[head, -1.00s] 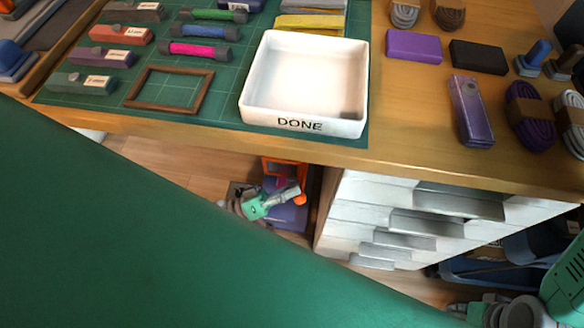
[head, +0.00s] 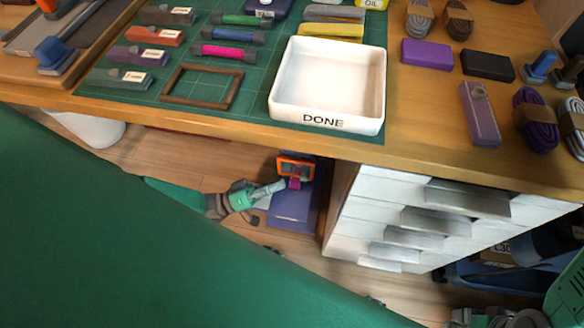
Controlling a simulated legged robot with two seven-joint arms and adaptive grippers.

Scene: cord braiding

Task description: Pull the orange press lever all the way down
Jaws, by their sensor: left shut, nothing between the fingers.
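An orange frame-shaped part (head: 295,167), which looks like the press lever, stands on the floor area below the desk. A small magenta piece (head: 294,184) sits just under it, above a blue-purple base (head: 295,207). My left gripper (head: 281,185) reaches in from the left, its grey fingers shut and empty. The fingertips are just left of the magenta piece and a little below the orange part; whether they touch cannot be told. My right gripper (head: 490,319) is partly cut off at the bottom right, and its jaws are not clear.
The wooden desk (head: 440,150) overhangs the press. White drawers (head: 385,220) stand close on its right. A white DONE tray (head: 328,122) is on the desk. A white bin (head: 92,130) is under the desk at left.

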